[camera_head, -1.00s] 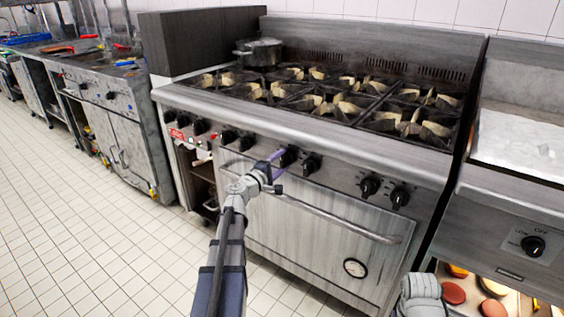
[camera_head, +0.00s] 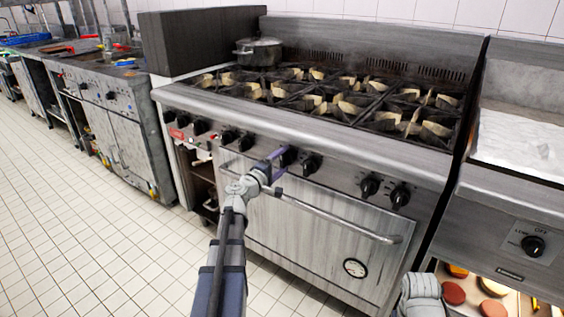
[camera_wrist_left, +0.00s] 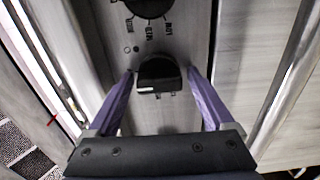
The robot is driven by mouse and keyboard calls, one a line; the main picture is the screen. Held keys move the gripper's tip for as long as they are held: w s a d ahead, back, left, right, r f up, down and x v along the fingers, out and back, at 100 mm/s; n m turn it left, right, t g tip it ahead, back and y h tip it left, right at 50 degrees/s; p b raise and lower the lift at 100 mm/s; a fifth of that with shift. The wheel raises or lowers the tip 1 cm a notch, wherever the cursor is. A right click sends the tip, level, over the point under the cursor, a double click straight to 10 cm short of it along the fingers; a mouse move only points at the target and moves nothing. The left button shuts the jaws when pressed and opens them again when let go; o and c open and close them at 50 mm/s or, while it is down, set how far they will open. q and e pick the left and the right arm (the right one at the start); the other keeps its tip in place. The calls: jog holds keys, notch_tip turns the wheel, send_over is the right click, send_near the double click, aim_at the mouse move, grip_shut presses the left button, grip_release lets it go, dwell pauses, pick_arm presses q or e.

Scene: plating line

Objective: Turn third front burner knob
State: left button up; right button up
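The stove's front panel carries a row of black burner knobs. My left gripper (camera_head: 279,160) reaches the knob (camera_head: 290,156) near the middle of the row. In the left wrist view, the two purple fingers of the gripper (camera_wrist_left: 160,72) stand on either side of this black knob (camera_wrist_left: 158,74). A narrow gap shows on each side, so the gripper is open around it. A neighbouring knob (camera_wrist_left: 148,6) is at the top edge of that view. To the right in the head view are more knobs (camera_head: 311,165). My right gripper is out of view; only part of that arm shows.
The oven door handle (camera_head: 340,222) sticks out below the knobs, close under my left wrist. A pot (camera_head: 259,51) stands on the back left of the stove. A griddle unit with its own knob (camera_head: 533,246) is at the right. The tiled floor at left is clear.

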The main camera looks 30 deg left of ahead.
pick_arm(q)
jog(key=shift+o, duration=0.3)
jog(key=s, duration=0.7)
jog(key=shift+s+a, duration=0.3)
jog(key=shift+s, duration=0.1)
